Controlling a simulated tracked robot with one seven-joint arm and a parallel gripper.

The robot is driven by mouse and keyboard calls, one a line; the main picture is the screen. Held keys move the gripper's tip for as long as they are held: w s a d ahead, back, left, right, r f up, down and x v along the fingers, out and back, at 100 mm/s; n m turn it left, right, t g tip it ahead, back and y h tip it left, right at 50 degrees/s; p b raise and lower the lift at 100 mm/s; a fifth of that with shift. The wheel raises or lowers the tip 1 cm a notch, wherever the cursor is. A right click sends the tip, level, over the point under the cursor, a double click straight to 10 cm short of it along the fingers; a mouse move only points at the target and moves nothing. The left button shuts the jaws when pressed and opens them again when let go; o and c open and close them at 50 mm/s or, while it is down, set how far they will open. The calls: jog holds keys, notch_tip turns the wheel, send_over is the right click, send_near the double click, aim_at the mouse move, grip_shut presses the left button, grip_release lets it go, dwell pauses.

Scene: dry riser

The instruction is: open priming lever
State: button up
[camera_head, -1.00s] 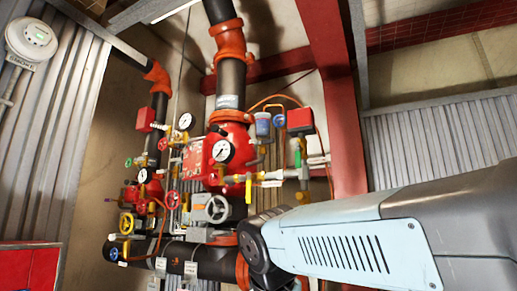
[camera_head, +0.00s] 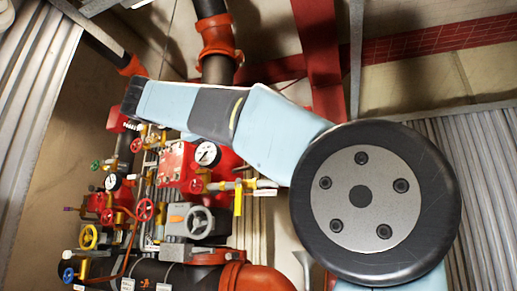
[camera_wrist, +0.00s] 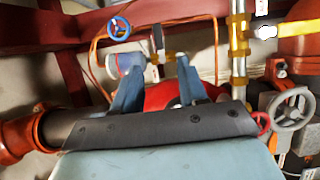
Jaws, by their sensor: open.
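My gripper (camera_wrist: 157,85) shows in the wrist view with its two blue fingers apart and nothing held between them. Beyond and between the fingertips is a small upright part with a black handle (camera_wrist: 157,38) on a brass-coloured pipe; I cannot tell for certain whether it is the priming lever. In the head view a yellow lever (camera_head: 238,200) hangs from a horizontal fitting right of the pressure gauge (camera_head: 207,154). My arm crosses above the red valve body (camera_head: 176,165) there, and my fingers cannot be made out in that view.
A blue handwheel (camera_wrist: 119,28), a grey handwheel (camera_wrist: 292,108) and a red handwheel (camera_wrist: 262,124) surround the gripper's view. Orange tubing (camera_wrist: 97,65) loops at left. A large black pipe (camera_head: 175,272) runs low in the head view. A red steel column (camera_head: 322,50) stands behind my arm.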

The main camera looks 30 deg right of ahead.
jog(key=x, duration=1.4)
jog(key=shift+s+d, duration=0.15)
jog(key=shift+s, duration=0.05)
